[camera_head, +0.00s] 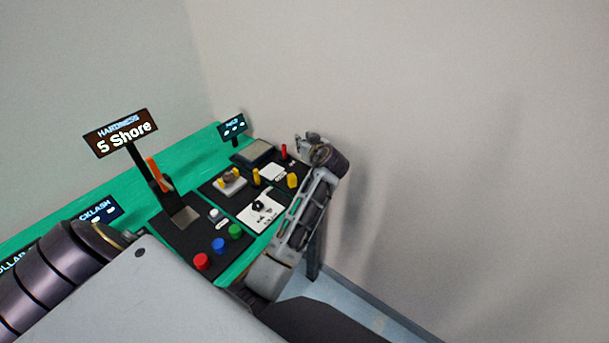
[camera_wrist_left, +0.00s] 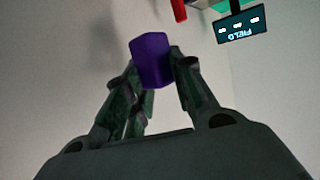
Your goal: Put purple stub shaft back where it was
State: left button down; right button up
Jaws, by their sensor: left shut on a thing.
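The purple stub shaft (camera_wrist_left: 153,60) is a small faceted purple block. In the left wrist view it sits between the fingertips of my left gripper (camera_wrist_left: 154,66), which is shut on it. The wall is behind it there. In the head view my left gripper (camera_head: 308,142) is at the far right end of the green bench, near a red peg (camera_head: 283,152). I cannot make out the shaft in that view. The shaft's former place cannot be told from these frames. My right gripper is not in view.
The green bench (camera_head: 205,142) carries black panels with red (camera_head: 202,261), blue (camera_head: 219,245) and green (camera_head: 235,231) buttons, several yellow parts and a grey tray (camera_head: 254,152). A hardness sign (camera_head: 121,133) and a field sign (camera_head: 232,127) stand up from it. The wall is close beyond.

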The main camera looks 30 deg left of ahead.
pick_arm(q)
jog(key=shift+f, duration=0.1)
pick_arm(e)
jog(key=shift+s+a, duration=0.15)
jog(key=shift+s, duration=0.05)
pick_arm(q)
jog(key=shift+f, duration=3.05)
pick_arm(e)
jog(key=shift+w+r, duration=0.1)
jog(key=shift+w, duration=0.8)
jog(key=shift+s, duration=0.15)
